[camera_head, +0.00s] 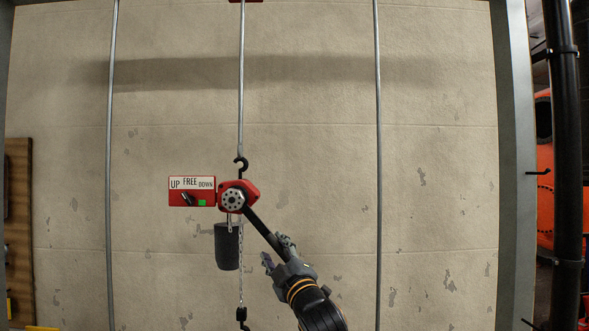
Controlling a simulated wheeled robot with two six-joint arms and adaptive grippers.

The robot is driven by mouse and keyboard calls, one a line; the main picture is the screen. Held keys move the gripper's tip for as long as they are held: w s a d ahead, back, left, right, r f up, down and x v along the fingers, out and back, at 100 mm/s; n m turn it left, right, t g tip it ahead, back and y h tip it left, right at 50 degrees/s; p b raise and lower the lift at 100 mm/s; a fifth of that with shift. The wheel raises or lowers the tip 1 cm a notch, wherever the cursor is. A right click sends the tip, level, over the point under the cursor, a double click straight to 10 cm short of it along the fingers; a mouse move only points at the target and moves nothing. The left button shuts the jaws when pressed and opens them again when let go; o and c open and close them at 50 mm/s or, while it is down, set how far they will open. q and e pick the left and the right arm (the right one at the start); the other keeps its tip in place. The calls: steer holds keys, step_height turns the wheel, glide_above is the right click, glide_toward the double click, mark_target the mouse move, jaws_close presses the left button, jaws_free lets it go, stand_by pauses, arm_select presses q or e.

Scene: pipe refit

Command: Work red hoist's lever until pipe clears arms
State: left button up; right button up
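The red hoist (236,197) hangs from a black hook (241,163) on the middle grey rod. Its black lever (262,228) slants down to the right from the round hub. My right gripper (276,249) is at the lever's lower end, with fingers on both sides of it. The fingers look spread, with a gap on the left side; contact is unclear. A chain (240,285) runs from the hoist down to a black lower hook (241,314) at the bottom edge. The pipe and its arms are not in view. My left gripper is not in view.
A red box labelled UP, FREE and DOWN (192,191) sits left of the hub, with a small black selector and green patch. A dark cylinder (227,247) hangs beside the chain. Grey rods (110,150) (378,150) stand either side. The wall right of the lever is clear.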

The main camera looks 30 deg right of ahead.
steer(key=shift+s+d+r+n+p, duration=0.25)
steer(key=shift+d+r+n+p, duration=0.15)
steer(key=shift+r+p, duration=0.25)
steer(key=shift+s+d+r+n+p, duration=0.2)
steer(key=shift+d+r+n+p, duration=0.1)
steer(key=shift+d+r+p, duration=0.25)
steer(key=shift+s+d+r, duration=0.15)
steer(key=shift+s+d, duration=0.1)
steer(key=shift+s, duration=0.05)
steer(key=shift+w+r+g, duration=0.1)
steer(key=shift+g, duration=0.2)
steer(key=r, duration=0.1)
steer(key=d+r+n+p, duration=0.1)
steer(key=p, duration=0.1)
steer(key=shift+s+d+r+n+y, duration=0.15)
steer(key=shift+s+r+n+y, duration=0.15)
steer(key=shift+s+r+y, duration=0.1)
steer(key=shift+s+d+r+g+p, duration=0.2)
steer(key=shift+s+r+g+p, duration=0.05)
steer(key=shift+g+p, duration=0.1)
steer(key=shift+w, duration=0.1)
